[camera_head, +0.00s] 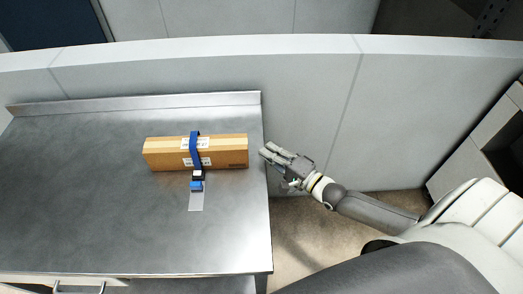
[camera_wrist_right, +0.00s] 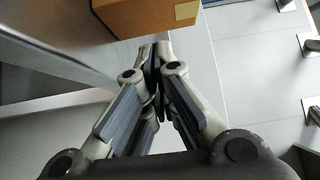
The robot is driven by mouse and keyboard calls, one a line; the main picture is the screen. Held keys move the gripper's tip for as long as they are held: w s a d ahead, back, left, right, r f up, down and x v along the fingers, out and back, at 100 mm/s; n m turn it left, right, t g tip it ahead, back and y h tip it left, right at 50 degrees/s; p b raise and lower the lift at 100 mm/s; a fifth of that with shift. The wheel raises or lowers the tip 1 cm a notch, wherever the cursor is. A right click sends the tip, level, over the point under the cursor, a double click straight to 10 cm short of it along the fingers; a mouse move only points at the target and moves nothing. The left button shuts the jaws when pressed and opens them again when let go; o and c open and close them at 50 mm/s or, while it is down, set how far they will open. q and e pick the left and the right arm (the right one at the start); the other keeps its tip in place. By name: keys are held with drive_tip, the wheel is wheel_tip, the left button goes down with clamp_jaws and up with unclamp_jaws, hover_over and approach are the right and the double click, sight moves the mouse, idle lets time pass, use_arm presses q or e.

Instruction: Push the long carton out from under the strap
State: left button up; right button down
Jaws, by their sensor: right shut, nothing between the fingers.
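The long brown carton (camera_head: 225,157) lies on the steel table, its long side running left to right in the head view. A blue strap (camera_head: 195,152) passes over it near its middle, with a dark buckle at the front side. My right gripper (camera_head: 265,149) is shut and empty just past the table's right edge, a short gap right of the carton's right end. The carton's end (camera_wrist_right: 145,14) also shows at the top of the right wrist view, ahead of the shut fingertips (camera_wrist_right: 156,48). My left gripper is not in view.
The steel table (camera_head: 80,190) has a low raised back edge and is clear left of the carton. A grey strip (camera_head: 196,201) lies in front of the buckle. A light partition wall (camera_head: 310,100) stands behind the table and my right arm.

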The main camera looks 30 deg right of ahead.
sight(216, 160)
drive_tip(key=shift+w+a, duration=0.25)
drive_tip(key=shift+a, duration=0.35)
drive_tip(key=shift+w+a, duration=0.25)
drive_tip(key=shift+a, duration=0.35)
drive_tip(key=w+a, duration=0.2)
drive_tip(key=a, duration=0.2)
drive_tip(key=w+a, duration=0.2)
drive_tip(key=a, duration=0.3)
drive_tip(key=w+a, duration=0.2)
drive_tip(key=a, duration=0.2)
drive_tip(key=shift+w+a+b, duration=0.3)
drive_tip(key=shift+a, duration=0.1)
drive_tip(key=shift+d, duration=0.15)
